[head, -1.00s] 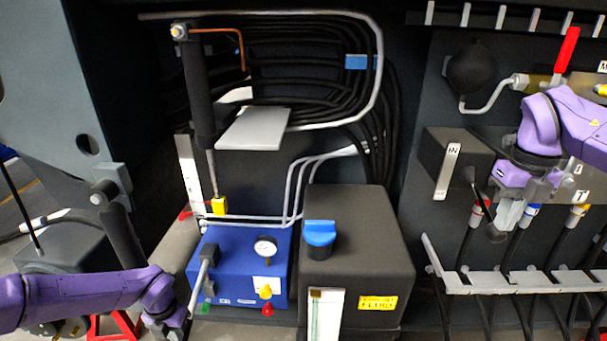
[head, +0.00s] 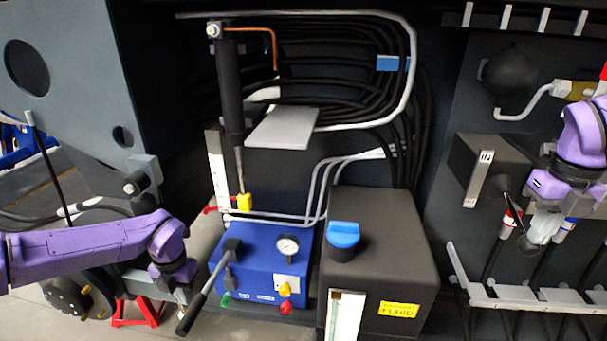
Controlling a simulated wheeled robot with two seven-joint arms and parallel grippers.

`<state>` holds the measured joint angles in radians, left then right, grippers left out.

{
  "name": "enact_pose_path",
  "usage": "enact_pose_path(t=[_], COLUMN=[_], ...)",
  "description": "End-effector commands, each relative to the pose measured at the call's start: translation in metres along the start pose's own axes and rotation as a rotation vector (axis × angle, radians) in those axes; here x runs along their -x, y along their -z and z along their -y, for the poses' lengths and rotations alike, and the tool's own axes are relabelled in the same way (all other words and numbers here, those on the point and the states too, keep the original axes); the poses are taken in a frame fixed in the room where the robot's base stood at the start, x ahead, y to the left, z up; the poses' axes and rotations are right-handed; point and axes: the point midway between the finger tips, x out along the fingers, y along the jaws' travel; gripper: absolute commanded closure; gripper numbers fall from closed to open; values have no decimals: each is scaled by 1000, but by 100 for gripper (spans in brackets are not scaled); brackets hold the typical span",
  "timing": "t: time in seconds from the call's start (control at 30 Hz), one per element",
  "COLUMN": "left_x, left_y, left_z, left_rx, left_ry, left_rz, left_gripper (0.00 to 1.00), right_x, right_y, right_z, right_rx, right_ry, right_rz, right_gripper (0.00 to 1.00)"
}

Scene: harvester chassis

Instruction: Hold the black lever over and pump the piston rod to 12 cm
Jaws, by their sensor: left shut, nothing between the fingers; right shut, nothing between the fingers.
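The piston rod (head: 239,165) hangs from a black cylinder (head: 230,95) and ends in a yellow block (head: 245,202), beside a white scale strip (head: 216,170). The blue pump unit (head: 262,262) bears a long handle (head: 207,287) with a dark grip, sloping down to the front left. My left gripper (head: 186,296) is shut and empty, just left of that handle; contact cannot be told. A small black lever (head: 507,187) stands out from the box marked IN. My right gripper (head: 540,232) is shut and empty, below and right of this lever, in front of the hose fittings.
A black fluid tank (head: 385,250) with a blue cap (head: 343,236) stands right of the pump. A grey hose rail (head: 520,297) runs below the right gripper. Hoses (head: 390,110) and metal pipes fill the back. A red stand (head: 135,310) is on the floor at left.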

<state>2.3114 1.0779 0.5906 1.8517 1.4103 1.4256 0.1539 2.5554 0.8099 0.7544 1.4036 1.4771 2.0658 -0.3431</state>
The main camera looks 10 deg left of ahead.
Motion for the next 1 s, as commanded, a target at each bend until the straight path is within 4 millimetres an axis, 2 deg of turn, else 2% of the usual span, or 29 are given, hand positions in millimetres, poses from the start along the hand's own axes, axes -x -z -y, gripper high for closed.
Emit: enact_pose_path(t=[0.13,0.5,0.6,0.9,1.0], left_x=[0,0,0,0,0], left_y=[0,0,0,0,0], left_z=[0,0,0,0,0], left_rx=[0,0,0,0,0], left_ry=[0,0,0,0,0], left_rz=[0,1,1,1,1], left_gripper=[100,100,100,100,100], right_x=[10,63,73,76,83], right_y=[0,-1,0,0,0], right_z=[0,0,0,0,0], right_rx=[-1,-2,-1,0,-2], right_ry=[2,3,2,0,2], right_rz=[1,2,2,0,2], right_gripper=[100,100,100,100,100])
